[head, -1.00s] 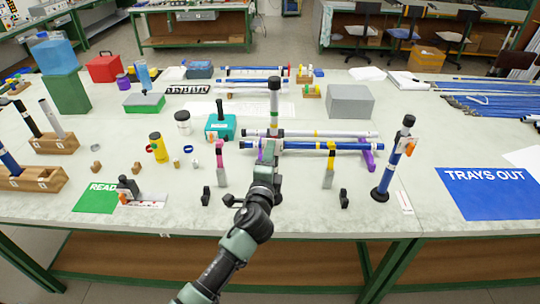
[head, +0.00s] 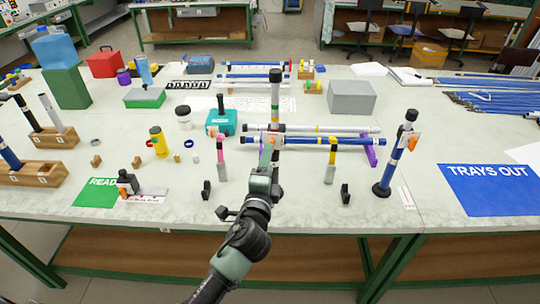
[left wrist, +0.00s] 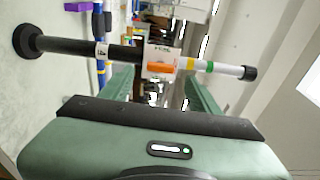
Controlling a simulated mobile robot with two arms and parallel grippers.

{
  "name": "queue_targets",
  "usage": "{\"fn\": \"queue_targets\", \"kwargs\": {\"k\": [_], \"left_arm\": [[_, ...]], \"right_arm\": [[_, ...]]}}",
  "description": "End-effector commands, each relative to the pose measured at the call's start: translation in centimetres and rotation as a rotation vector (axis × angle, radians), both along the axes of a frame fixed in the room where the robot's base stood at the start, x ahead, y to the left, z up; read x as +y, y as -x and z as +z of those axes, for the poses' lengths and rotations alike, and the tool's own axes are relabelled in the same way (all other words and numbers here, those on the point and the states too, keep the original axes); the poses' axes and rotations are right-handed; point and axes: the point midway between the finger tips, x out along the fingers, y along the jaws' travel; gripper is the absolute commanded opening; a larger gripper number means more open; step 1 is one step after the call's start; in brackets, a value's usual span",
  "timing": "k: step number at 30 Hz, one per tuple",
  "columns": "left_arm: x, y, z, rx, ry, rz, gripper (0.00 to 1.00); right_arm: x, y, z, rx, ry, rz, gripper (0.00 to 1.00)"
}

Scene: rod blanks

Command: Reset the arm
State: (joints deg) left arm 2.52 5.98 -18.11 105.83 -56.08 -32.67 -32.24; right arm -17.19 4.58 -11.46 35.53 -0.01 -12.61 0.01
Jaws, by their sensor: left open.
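My left gripper (head: 267,150) is in the middle of the bench, in front of a standing rod with a black top (head: 275,90). In the left wrist view the same gripper (left wrist: 158,75) shows two green fingers apart, with nothing between them. There the rod (left wrist: 120,52) lies sideways across the picture just past the fingertips, with a black foot, a label "4", an orange-marked tag, and yellow and green bands. The arm hides the rod's lower part in the head view. My right gripper is not in view.
Another blue rod (head: 396,160) stands at right, near the blue TRAYS OUT mat (head: 490,192). A green mat (head: 97,194) and wooden blocks (head: 35,172) are at left.

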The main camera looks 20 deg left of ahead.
Motion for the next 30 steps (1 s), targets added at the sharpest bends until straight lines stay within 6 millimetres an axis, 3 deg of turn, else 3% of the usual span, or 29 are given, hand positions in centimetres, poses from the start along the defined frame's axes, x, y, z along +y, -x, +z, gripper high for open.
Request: {"fn": "queue_targets", "kwargs": {"k": [6,22,26,29,30], "left_arm": [[-0.3,2.1,-0.1,0.0,0.0,-0.001,0.62],[-0.4,2.1,-0.7,0.011,0.005,-0.003,0.62],[-0.5,2.1,-5.3,0.091,0.055,-0.014,0.62],[-0.6,2.7,-11.9,0.206,0.135,-0.024,0.62],[-0.6,3.3,-15.0,0.26,0.175,-0.024,0.62]], "right_arm": [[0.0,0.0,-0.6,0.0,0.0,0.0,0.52],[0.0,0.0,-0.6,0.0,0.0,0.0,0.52],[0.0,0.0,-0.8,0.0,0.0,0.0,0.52],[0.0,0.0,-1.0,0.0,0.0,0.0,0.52],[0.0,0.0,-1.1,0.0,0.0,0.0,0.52]]}}
